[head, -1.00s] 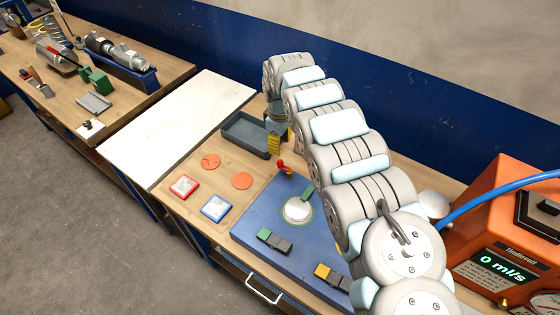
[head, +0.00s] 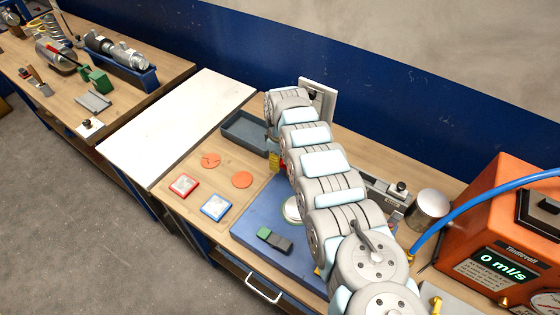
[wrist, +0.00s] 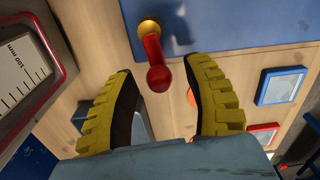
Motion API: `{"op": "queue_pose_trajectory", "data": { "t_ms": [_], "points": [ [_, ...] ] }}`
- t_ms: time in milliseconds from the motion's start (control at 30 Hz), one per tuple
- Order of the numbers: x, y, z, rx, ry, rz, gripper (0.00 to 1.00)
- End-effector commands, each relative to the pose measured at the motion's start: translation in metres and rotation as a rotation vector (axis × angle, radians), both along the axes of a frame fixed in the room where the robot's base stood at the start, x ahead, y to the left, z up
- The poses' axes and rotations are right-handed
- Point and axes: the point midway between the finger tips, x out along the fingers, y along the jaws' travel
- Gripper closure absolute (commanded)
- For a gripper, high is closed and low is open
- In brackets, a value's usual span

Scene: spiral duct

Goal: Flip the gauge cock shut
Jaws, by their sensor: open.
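The gauge cock shows in the wrist view as a red lever (wrist: 154,62) on a round brass-coloured base (wrist: 149,27), set on the blue plate (wrist: 200,18). The lever's rounded end points down the picture, toward my gripper. My gripper (wrist: 161,66) is open, with one yellow ribbed finger on each side of the lever; I see gaps on both sides and no clear contact. In the head view my arm hides most of the cock, and a yellow finger (head: 274,161) shows beside the blue plate (head: 248,226).
A red-framed scale marked 100 mm (wrist: 22,72) stands close at left in the wrist view. Red-framed (head: 184,186) and blue-framed (head: 216,207) tiles, orange discs (head: 242,180) and a grey tray (head: 246,132) lie nearby. An orange machine (head: 500,215) with a blue hose stands right.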

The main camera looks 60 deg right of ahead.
Motion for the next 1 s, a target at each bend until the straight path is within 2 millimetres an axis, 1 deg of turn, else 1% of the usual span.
{"op": "queue_pose_trajectory", "data": {
  "t_ms": [100, 367, 467, 500, 533, 567, 767, 1000],
  "points": [
    [-0.0001, 0.0, -0.0027, 0.0, 0.001, 0.0, 0.49],
    [-0.0002, -0.0003, -0.0025, -0.001, 0.001, 0.0, 0.49],
    [-0.0002, -0.0004, -0.0024, -0.001, 0.0, 0.0, 0.75],
    [-0.0002, -0.0004, -0.0024, -0.001, 0.0, 0.0, 0.86],
    [-0.0002, -0.0004, -0.0024, -0.001, 0.0, 0.0, 0.95],
    [-0.0002, -0.0003, -0.0024, -0.001, 0.0, 0.0, 1.0],
    [0.0, -0.0006, -0.0022, -0.001, 0.0, -0.006, 1.0],
    [0.0001, -0.0037, -0.002, -0.001, 0.0, -0.087, 1.0]
  ]
}}
